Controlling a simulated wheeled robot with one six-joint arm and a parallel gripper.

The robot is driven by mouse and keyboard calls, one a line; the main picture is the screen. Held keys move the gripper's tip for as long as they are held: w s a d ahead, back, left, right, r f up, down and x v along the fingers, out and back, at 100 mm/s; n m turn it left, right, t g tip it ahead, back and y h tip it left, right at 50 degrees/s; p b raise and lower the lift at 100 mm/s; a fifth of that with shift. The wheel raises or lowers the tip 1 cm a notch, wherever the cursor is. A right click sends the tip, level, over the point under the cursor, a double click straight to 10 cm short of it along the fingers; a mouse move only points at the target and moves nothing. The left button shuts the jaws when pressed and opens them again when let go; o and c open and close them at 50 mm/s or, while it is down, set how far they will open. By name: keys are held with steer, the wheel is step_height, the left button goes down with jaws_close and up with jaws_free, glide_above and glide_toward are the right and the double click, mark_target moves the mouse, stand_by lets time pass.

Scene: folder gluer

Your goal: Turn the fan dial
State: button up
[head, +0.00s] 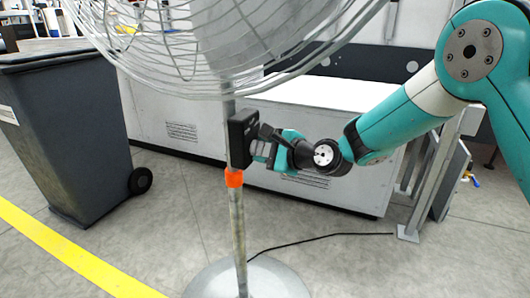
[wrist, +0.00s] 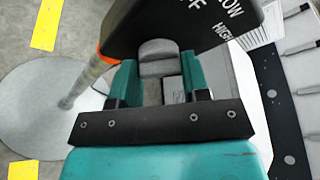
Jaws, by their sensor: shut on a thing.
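The pedestal fan has a wire cage (head: 215,45) above and a pole (head: 238,235) with an orange collar (head: 234,177). A black control box (head: 240,138) is on the pole; in the wrist view the box (wrist: 185,28) shows the words LOW and HIGH and part of another label ending in F. The fan dial (wrist: 158,55) is a grey knob on this box. My gripper (head: 262,150) is at the box from the right. In the wrist view my gripper (wrist: 158,80) has its teal fingers on both sides of the dial and is shut on it. The dial's pointer is not visible.
A dark wheeled bin (head: 65,125) stands at the left beside a yellow floor line (head: 70,255). A white machine cabinet (head: 310,120) is behind the fan. The round fan base (head: 275,280) and a black cable (head: 320,237) are on the floor.

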steer(key=n+t+y+b, duration=0.1)
steer(key=n+b, duration=0.4)
steer(key=b, duration=0.3)
steer(key=n+t+y+b, duration=0.1)
steer(key=n+y+b, duration=0.1)
steer(key=n+b, duration=0.3)
steer(key=f+n+t+y+b, duration=0.1)
steer(key=n+b, duration=0.4)
steer(key=b, duration=0.6)
steer(key=shift+n+y, duration=0.4)
steer(key=shift+y, duration=0.1)
steer(key=shift+r+n+b, duration=0.1)
steer(key=shift+n+b, duration=0.2)
steer(key=shift+b, duration=0.1)
steer(key=o, duration=0.9)
